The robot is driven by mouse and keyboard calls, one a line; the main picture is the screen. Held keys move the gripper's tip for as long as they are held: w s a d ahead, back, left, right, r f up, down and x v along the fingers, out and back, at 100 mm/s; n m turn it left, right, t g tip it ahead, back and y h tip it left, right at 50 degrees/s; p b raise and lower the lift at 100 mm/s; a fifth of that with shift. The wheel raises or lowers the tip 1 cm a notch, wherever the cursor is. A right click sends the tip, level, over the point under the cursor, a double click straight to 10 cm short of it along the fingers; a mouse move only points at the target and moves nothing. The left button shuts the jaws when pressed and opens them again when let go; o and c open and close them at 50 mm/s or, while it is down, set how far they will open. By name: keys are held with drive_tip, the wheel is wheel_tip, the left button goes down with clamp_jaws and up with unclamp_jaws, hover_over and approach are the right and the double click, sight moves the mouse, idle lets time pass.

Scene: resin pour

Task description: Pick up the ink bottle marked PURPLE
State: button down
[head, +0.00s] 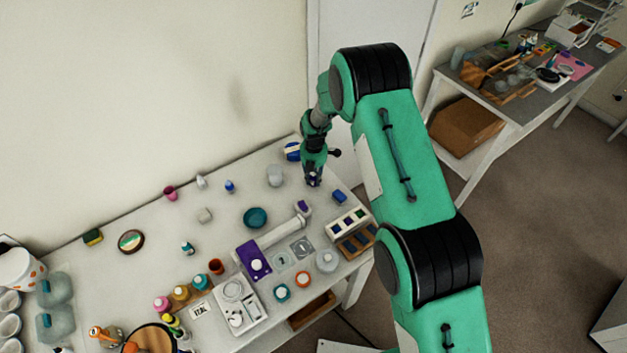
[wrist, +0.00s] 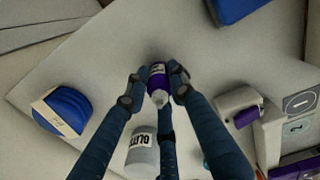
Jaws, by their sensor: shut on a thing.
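My gripper (head: 313,179) is over the far end of the table in the head view. In the wrist view, the fingers of my gripper (wrist: 156,76) are closed around a small bottle with a purple body (wrist: 157,82) and a pale cap. The fingers hide its sides, and no marking on it can be read. In the head view only a dark purple bit of the bottle shows between the fingers. I cannot tell whether it touches the table or hangs just above it.
A grey-white jar (wrist: 143,154) lettered "GLIT" stands close by. A blue-and-cream item (wrist: 64,109) lies left in the wrist view, and a blue block (head: 339,197) lies right in the head view.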

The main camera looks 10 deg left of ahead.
drive_tip(key=shift+r, duration=0.15)
drive_tip(key=shift+r+b, duration=0.3)
drive_tip(key=shift+r, duration=0.75)
drive_tip(key=shift+w+r, duration=0.1)
drive_tip(key=shift+r, duration=0.45)
drive_tip(key=s+d, duration=0.2)
drive_tip(key=s, duration=0.3)
drive_tip(key=s+d+r+b, duration=0.1)
drive_tip(key=s+d, duration=0.1)
drive_tip(key=s, duration=0.2)
drive_tip(key=s+d+b, duration=0.1)
drive_tip(key=s+d, duration=0.1)
drive_tip(key=s, duration=0.3)
drive_tip(key=shift+s+d+r, duration=0.3)
drive_tip(key=shift+d, duration=0.1)
